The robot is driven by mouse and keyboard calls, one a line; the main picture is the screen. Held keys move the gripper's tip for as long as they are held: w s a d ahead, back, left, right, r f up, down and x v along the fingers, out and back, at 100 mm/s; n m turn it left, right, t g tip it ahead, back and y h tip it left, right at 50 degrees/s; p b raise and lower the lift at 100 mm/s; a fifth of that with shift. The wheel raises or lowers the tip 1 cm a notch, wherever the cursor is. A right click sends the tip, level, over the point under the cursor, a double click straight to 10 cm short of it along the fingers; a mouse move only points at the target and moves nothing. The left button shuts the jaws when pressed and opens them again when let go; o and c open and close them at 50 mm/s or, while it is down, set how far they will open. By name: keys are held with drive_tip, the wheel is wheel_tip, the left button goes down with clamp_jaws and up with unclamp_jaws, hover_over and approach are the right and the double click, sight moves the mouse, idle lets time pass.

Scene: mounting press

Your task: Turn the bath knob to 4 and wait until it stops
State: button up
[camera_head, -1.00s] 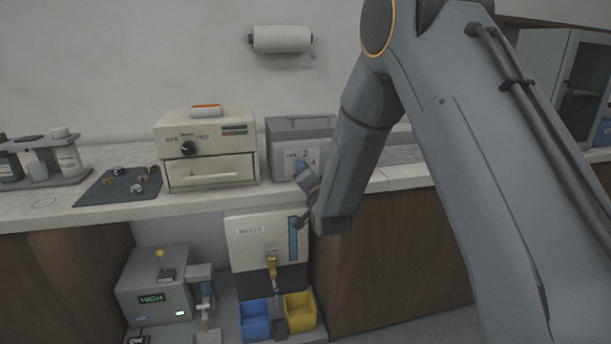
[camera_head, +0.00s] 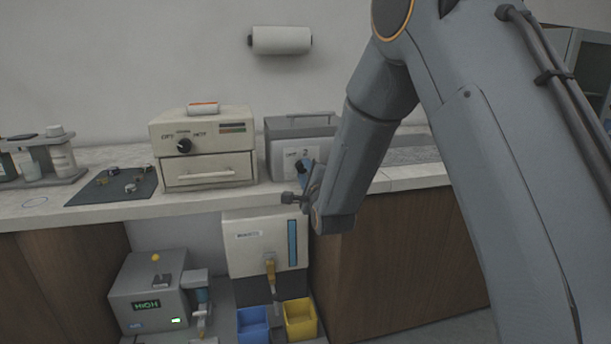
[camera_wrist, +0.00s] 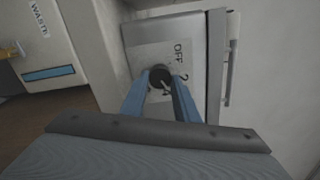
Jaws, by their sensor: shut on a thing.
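The bath is a grey box (camera_head: 284,136) on the bench, with a pale front panel marked OFF and digits. In the wrist view its front (camera_wrist: 146,38) fills the middle. The dark round bath knob (camera_wrist: 160,74) sits between the two blue fingertips of my gripper (camera_wrist: 161,84), which is shut on it. A pale pointer mark shows on the knob, but I cannot read its exact setting. In the head view my gripper (camera_head: 303,172) is at the bath's front and hides the knob.
A cream oven (camera_head: 210,167) with its own black knob stands left of the bath. A dark mat (camera_head: 108,188) with small parts and a bottle rack (camera_head: 40,172) lie further left. Below are a white WASTE unit (camera_head: 262,244), a grey HIGH unit (camera_head: 135,284) and blue and yellow bins (camera_head: 300,318).

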drive_tip(key=shift+f+m+b, duration=0.1)
drive_tip(key=shift+m+b, duration=0.45)
drive_tip(key=shift+m, duration=1.05)
drive_tip(key=o, duration=1.1)
drive_tip(key=v, duration=0.7)
drive_tip(key=shift+s+d, duration=0.15)
drive_tip(key=shift+s, duration=0.25)
